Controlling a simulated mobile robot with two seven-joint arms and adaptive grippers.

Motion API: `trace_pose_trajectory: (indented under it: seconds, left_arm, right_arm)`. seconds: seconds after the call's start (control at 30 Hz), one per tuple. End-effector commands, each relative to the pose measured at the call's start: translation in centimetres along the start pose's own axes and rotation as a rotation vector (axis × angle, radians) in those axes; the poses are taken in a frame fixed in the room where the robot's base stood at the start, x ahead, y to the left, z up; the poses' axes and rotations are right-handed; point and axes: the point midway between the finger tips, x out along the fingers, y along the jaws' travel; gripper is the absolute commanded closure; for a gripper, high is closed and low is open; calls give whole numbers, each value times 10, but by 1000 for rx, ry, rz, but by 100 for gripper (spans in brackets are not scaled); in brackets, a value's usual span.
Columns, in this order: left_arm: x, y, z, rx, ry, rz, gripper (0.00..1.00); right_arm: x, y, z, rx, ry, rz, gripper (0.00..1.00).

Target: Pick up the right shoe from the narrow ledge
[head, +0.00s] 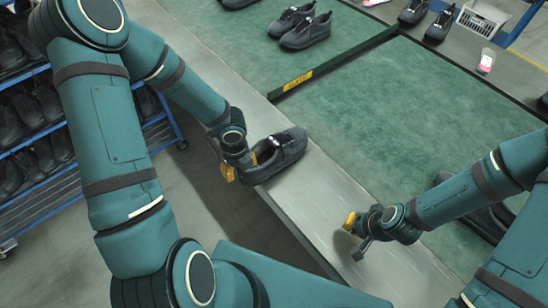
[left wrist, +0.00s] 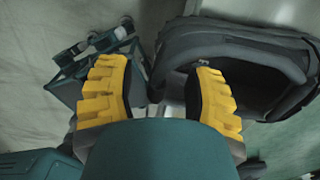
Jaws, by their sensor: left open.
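The dark shoe (head: 278,154) sits on the narrow grey ledge (head: 325,205), near the ledge's left edge. My left gripper (head: 241,166) is open at the shoe's near-left end, with one yellow finger outside it and the other by its opening. In the left wrist view the shoe (left wrist: 245,50) fills the upper right. Its end reaches between the two spread fingers (left wrist: 160,85), and the right finger overlaps the shoe's opening. I cannot tell whether either finger touches it. My right gripper (head: 355,235) is open and empty over the ledge, further to the lower right.
Green mats (head: 400,110) lie beyond the ledge, split by a dark divider with a yellow label (head: 297,81). A blue shoe rack (head: 60,185) stands at left. A white basket (head: 482,19) is at top right.

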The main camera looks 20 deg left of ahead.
Motion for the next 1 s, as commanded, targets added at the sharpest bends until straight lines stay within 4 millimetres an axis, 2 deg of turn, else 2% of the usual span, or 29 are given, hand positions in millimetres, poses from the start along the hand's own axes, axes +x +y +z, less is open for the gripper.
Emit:
trace_pose_trajectory:
  seconds: [0.1, 0.33, 0.37, 0.4, 0.5, 1.0]
  left_arm:
    - [9, 0, 0, 0, 0, 0, 48]
    - [8, 0, 0, 0, 0, -1, 48]
    - [8, 0, 0, 0, 0, -1, 52]
    - [8, 0, 0, 0, 0, -1, 66]
    - [8, 0, 0, 0, 0, -1, 100]
    - [5, 0, 0, 0, 0, -2, 100]
  right_arm:
    - [3, 1, 2, -1, -4, -1, 100]
    - [2, 1, 2, -1, -4, -1, 100]
    - [2, 1, 2, -1, -3, -1, 100]
    - [2, 1, 2, -1, -3, -1, 100]
    - [3, 1, 2, -1, -3, -1, 100]
    - [1, 0, 1, -1, -2, 0, 100]
